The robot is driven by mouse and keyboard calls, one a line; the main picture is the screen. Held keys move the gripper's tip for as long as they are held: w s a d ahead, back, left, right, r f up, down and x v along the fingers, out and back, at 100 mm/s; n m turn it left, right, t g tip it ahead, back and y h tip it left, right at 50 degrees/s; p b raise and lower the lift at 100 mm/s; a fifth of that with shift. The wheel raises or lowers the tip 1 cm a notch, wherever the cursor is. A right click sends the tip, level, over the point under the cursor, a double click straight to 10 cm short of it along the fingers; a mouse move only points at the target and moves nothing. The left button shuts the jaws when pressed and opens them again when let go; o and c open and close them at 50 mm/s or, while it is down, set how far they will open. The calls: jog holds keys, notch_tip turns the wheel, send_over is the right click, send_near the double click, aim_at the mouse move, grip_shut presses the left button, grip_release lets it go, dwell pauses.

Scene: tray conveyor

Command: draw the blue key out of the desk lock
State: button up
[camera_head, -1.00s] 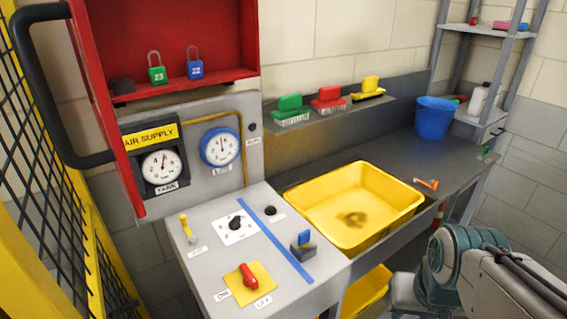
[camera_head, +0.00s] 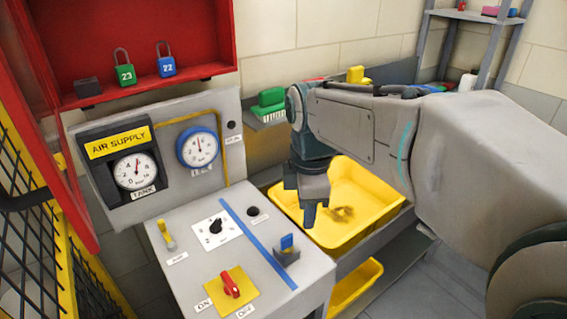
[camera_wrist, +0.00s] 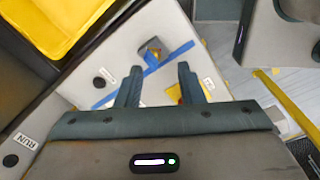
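The blue key (camera_head: 287,241) stands upright in the grey desk lock (camera_head: 287,258), on the right part of the sloping grey desk, right of a blue stripe. My gripper (camera_head: 308,222) points down above the desk's right edge and the yellow tub, up and slightly right of the key in the head view. In the wrist view my gripper (camera_wrist: 159,76) is open and empty, its two fingers apart. The blue key (camera_wrist: 151,58) and the lock (camera_wrist: 152,45) show just beyond the gap between the fingers, not touched.
The desk also carries a red switch (camera_head: 230,284), a black dial (camera_head: 215,226) and a yellow lever-like piece (camera_head: 166,236). The yellow tub (camera_head: 394,222) lies right of it. Gauges and a red cabinet (camera_head: 200,75) stand behind; yellow-framed mesh (camera_head: 85,275) is at left.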

aim_at(287, 236)
jog(key=w+a+r+n, duration=0.2)
jog(key=w+a+n, duration=0.15)
jog(key=n, duration=0.25)
jog(key=shift+g, duration=0.4)
jog(key=f, duration=1.3)
jog(key=shift+s+f+p, duration=0.3)
jog(key=shift+s, duration=0.1)
jog(key=shift+c, duration=0.3)
grip_shut()
jog(key=shift+r, duration=0.25)
jog(key=shift+r+p, duration=1.45)
jog(key=shift+r, duration=0.05)
jog(key=shift+r, duration=0.25)
